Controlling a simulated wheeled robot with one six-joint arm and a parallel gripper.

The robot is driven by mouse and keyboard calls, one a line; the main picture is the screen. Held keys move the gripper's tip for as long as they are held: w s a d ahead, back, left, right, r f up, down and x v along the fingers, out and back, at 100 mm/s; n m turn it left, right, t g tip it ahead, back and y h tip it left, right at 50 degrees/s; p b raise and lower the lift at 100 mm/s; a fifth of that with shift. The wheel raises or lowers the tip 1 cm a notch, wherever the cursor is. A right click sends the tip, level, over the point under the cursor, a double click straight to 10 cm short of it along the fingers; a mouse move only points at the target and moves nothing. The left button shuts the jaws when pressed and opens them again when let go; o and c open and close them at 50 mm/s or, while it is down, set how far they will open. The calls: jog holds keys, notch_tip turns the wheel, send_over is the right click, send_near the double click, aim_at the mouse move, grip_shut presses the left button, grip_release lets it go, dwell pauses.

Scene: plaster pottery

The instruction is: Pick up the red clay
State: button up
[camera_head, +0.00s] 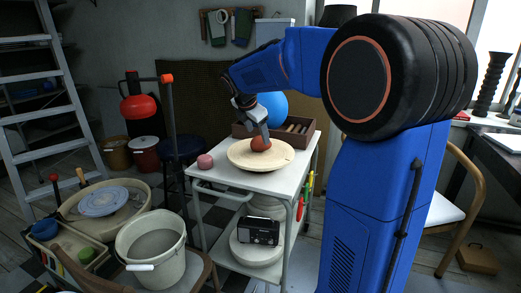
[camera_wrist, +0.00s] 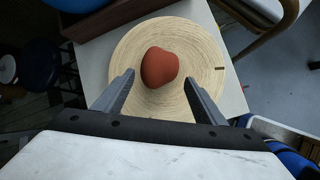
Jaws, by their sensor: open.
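The red clay (camera_wrist: 160,67) is a rounded reddish-brown lump on a round pale wooden board (camera_wrist: 203,48). In the head view the clay (camera_head: 261,144) sits near the middle of the board (camera_head: 245,158), on a white cart (camera_head: 262,182). My gripper (camera_wrist: 160,88) is open, with its two fingers apart and the clay just ahead of and between the tips in the wrist view. In the head view my gripper (camera_head: 258,131) is just above the clay and partly hides it. I cannot tell whether a finger touches it.
A pink lump (camera_head: 205,161) sits on the cart left of the board. A brown wooden box (camera_head: 293,129) with a blue ball (camera_head: 272,107) stands behind the board.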

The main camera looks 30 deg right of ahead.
aim_at(259, 139)
jog(key=shift+x, duration=3)
jog(key=shift+w, duration=0.1)
jog(key=c, duration=1.2)
jog(key=shift+r, duration=0.15)
jog(key=c, duration=0.3)
